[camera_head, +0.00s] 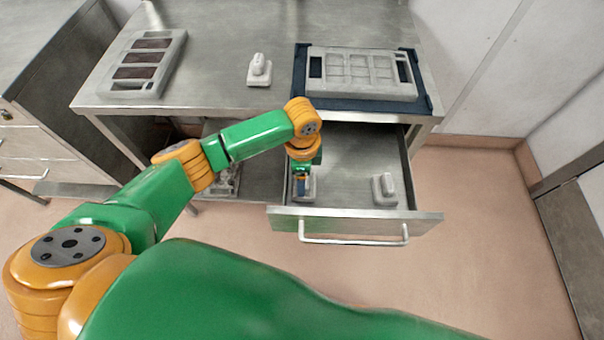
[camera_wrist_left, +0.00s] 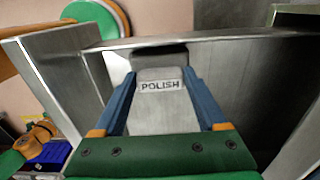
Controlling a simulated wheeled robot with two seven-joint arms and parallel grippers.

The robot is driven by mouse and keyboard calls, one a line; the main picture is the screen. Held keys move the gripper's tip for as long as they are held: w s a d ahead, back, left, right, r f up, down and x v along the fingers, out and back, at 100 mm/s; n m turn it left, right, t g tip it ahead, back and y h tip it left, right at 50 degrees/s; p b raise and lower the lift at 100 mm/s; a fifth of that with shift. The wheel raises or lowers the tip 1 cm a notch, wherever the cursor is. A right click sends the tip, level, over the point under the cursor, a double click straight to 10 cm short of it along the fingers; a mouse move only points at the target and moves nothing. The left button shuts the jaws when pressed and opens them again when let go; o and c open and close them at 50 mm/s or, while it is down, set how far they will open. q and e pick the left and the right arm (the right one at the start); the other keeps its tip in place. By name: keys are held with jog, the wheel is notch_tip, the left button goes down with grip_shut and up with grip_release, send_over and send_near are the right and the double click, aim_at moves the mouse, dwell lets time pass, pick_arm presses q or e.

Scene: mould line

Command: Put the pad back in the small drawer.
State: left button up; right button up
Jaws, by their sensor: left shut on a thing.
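The open drawer (camera_head: 355,212) sticks out from under the right side of the steel table. My left gripper (camera_head: 302,186) is down inside its left part, near the front wall. In the left wrist view the left gripper (camera_wrist_left: 165,108) is shut on a grey pad (camera_wrist_left: 160,112) labelled POLISH, with a blue finger on each side. In the head view the gripper mostly hides this pad; I cannot tell if it touches the drawer floor. A second grey pad (camera_head: 384,190) sits in the drawer's right part. A third pad (camera_head: 259,71) stands on the tabletop. My right gripper is not in view.
A grey moulded tray (camera_head: 319,52) lies on a dark blue mat (camera_head: 432,103) above the drawer. Another tray (camera_head: 163,82) with brown inserts lies at the table's left. The drawer floor between the pads is clear. A cabinet (camera_head: 30,145) stands at left.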

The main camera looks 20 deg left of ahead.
pick_arm(q)
jog(key=shift+f, duration=0.15)
jog(key=o, duration=1.1)
jog(key=shift+r, duration=0.35)
notch_tip(320, 180, up, 12)
jog(key=shift+d+f, duration=0.1)
jog(key=shift+f, duration=0.05)
jog(key=shift+f, duration=0.1)
